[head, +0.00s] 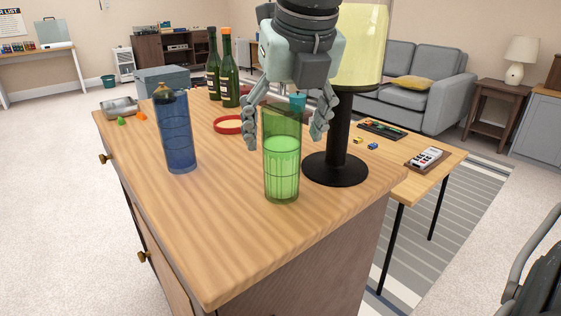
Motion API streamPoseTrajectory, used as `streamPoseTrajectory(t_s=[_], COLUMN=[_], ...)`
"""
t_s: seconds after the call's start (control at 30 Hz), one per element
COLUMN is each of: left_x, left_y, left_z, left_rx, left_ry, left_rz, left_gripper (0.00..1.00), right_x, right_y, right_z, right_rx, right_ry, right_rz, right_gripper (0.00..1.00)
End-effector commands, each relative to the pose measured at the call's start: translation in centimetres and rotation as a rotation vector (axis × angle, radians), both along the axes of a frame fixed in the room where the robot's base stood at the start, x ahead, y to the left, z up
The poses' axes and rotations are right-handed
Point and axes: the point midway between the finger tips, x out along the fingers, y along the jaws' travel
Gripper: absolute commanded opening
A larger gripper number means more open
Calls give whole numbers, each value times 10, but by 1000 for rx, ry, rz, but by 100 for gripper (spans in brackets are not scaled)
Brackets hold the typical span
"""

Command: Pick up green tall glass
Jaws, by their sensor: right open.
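The green tall glass (282,165) stands upright on the wooden counter top (215,225), near its right edge. Its lower part looks a fuller green than its clear upper part. My right gripper (284,142) points down from above, with its two fingers apart, one on each side of the glass's upper part in the picture. The fingers look slightly behind the glass, and I cannot tell whether they touch it. My left gripper is not in view; a dark part shows at the lower right edge.
A lamp with a black base (335,170) stands close on the right. The counter's front is clear.

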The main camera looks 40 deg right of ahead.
Motion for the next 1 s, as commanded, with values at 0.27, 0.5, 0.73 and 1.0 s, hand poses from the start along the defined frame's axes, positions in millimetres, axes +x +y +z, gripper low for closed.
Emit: streamPoseTrajectory(t_s=[0.27, 0.5, 0.73, 1.0], left_x=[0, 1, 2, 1], left_y=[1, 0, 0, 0], left_z=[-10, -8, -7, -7], left_rx=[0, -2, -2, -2], left_ry=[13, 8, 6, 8], left_rz=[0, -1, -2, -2], left_gripper=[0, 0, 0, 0], right_x=[11, 12, 12, 12], right_y=[-3, -3, -3, -3], right_z=[-32, -33, -32, -32], right_rx=[3, 3, 4, 3], right_ry=[1, -1, 0, 0], right_rz=[-1, -1, -1, -1], right_gripper=[75, 74, 45, 12])
